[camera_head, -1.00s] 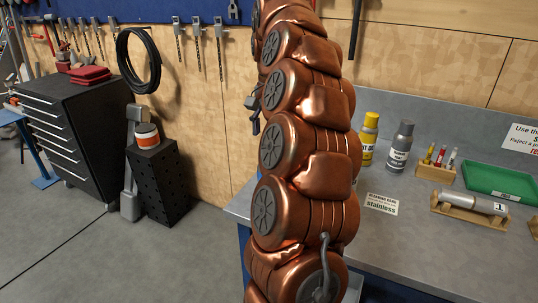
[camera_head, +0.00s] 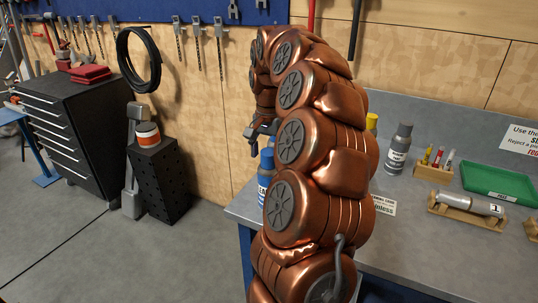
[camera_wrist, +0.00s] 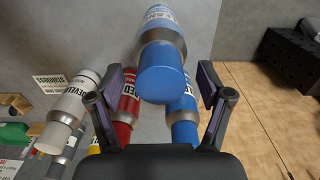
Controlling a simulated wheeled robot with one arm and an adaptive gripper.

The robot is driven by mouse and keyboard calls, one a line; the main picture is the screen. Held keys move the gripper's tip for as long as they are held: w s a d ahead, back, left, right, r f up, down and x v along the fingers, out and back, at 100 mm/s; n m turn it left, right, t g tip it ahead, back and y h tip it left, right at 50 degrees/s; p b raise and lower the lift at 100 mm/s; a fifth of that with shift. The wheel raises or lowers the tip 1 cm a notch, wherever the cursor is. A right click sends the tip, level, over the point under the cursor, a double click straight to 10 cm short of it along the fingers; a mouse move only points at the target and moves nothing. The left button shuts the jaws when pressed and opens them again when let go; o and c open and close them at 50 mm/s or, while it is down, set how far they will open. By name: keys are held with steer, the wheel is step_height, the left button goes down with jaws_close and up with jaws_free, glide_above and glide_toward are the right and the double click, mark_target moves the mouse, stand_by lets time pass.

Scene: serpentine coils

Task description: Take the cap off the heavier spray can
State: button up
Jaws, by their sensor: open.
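Several spray cans stand on the grey bench. In the wrist view, a large blue-capped can (camera_wrist: 163,80) shows between the fingers of my gripper (camera_wrist: 160,84), which is open; whether the fingers are level with its cap I cannot tell. A second blue can (camera_wrist: 182,112), a red can (camera_wrist: 124,112) and a white can (camera_wrist: 72,108) stand nearby. In the head view, a blue can (camera_head: 265,177) shows below my gripper (camera_head: 254,142); the arm hides part of it. A yellow can (camera_head: 372,122) is mostly hidden, and a grey can (camera_head: 398,150) is clear. Which can is heavier does not show.
A marker holder (camera_head: 433,172), a green tray (camera_head: 466,181) and a cylinder on a wooden cradle (camera_head: 469,207) lie at the bench's right. A sign card (camera_head: 384,207) is partly hidden by my arm. Open floor lies left of the bench.

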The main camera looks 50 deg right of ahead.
steer(key=shift+f, duration=0.2)
steer(key=shift+c, duration=0.5)
steer(key=c, duration=0.8)
steer(key=shift+r, duration=0.1)
